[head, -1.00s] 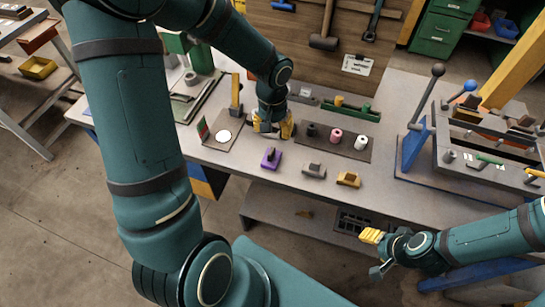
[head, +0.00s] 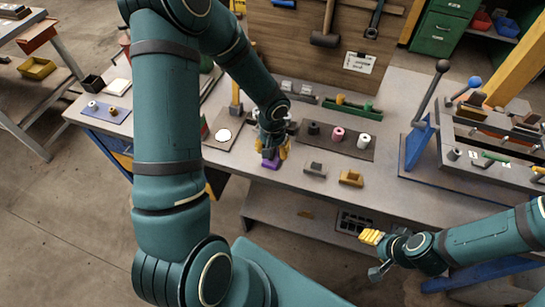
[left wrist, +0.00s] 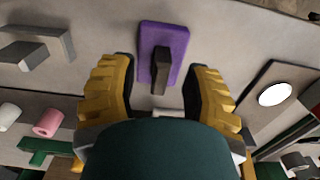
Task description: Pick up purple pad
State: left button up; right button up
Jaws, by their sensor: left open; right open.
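The purple pad (head: 270,162) lies on the grey workbench near its front edge. In the left wrist view the purple pad (left wrist: 176,45) is a flat rectangle with a dark upright handle (left wrist: 160,70). My left gripper (head: 270,150) is directly over it, hiding part of it in the head view. In the left wrist view its yellow fingers (left wrist: 158,85) are open, one on each side of the handle, with gaps to it. Whether they touch the pad I cannot tell. My right gripper (head: 372,250) is empty and away from the bench top, at the lower right.
A grey pad (head: 315,169) and a yellow-tan pad (head: 351,177) lie to the right of the purple one. Behind them a dark tray (head: 355,147) holds small spools. A board with a white disc (head: 223,135) lies to the left. A blue-framed fixture (head: 420,140) stands at right.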

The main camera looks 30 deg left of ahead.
pick_arm(q)
jog(key=shift+f, duration=0.65)
grip_shut()
jog(key=shift+r, duration=0.1)
notch_tip(320, 180, up, 10)
jog(key=shift+f+p, duration=0.1)
jog(key=shift+p, duration=0.55)
